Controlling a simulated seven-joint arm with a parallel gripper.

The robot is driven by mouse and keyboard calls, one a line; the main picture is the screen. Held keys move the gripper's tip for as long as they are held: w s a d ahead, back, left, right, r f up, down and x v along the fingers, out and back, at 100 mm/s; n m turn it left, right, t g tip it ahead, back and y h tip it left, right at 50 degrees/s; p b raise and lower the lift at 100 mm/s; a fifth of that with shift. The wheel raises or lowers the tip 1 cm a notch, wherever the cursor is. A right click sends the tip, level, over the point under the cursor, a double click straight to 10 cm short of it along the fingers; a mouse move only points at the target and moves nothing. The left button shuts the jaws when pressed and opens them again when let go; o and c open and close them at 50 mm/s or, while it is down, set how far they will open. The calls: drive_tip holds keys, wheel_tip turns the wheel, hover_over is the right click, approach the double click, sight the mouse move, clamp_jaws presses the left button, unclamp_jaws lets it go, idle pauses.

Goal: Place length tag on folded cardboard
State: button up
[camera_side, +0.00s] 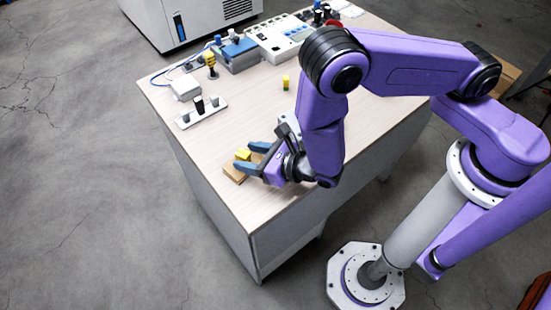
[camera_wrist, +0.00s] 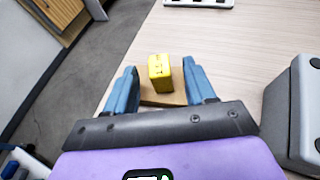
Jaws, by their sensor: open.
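The yellow block-shaped tag (camera_wrist: 160,72), with small dark marks on its face, sits on the folded cardboard (camera_wrist: 163,100). In the side view the tag (camera_side: 243,154) and the tan cardboard (camera_side: 233,175) are near the table's left front edge. My gripper (camera_wrist: 160,68) is open, with one blue finger on each side of the tag. Gaps show between the fingers and the tag in the wrist view. In the side view my gripper (camera_side: 244,157) is low over the cardboard, and its fingers and wrist hide part of it.
A small yellow block (camera_side: 286,83) stands mid-table. A white plate with dark posts (camera_side: 201,112), a pale box (camera_side: 185,88), a blue-grey box (camera_side: 236,55) and a white device (camera_side: 279,38) are towards the back. Bare tabletop lies between them and my gripper.

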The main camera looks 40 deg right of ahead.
drive_tip(key=v, duration=1)
drive_tip(key=shift+d, duration=0.1)
drive_tip(key=w+d+r+m+t+h, duration=0.3)
drive_tip(key=w+d+r+m+h, duration=0.35)
drive_tip(key=r, duration=0.25)
drive_tip(key=s+d+r+m+g+h, duration=0.2)
drive_tip(key=d+r+m+g+h, duration=0.25)
drive_tip(key=d+m, duration=0.4)
drive_tip(key=s+d+m+g, duration=0.7)
drive_tip(key=s+d, duration=0.1)
drive_tip(key=s+a+r+m+g+y, duration=0.2)
drive_tip(key=s+r+m+g+y, duration=0.1)
drive_tip(key=s, duration=0.6)
drive_tip(key=r+m+y, duration=0.1)
drive_tip(key=m+y, duration=0.1)
drive_tip(key=y, duration=0.1)
drive_tip(key=shift+a+m+g, duration=0.15)
drive_tip(key=shift+m+g, duration=0.2)
drive_tip(key=shift+m, duration=0.05)
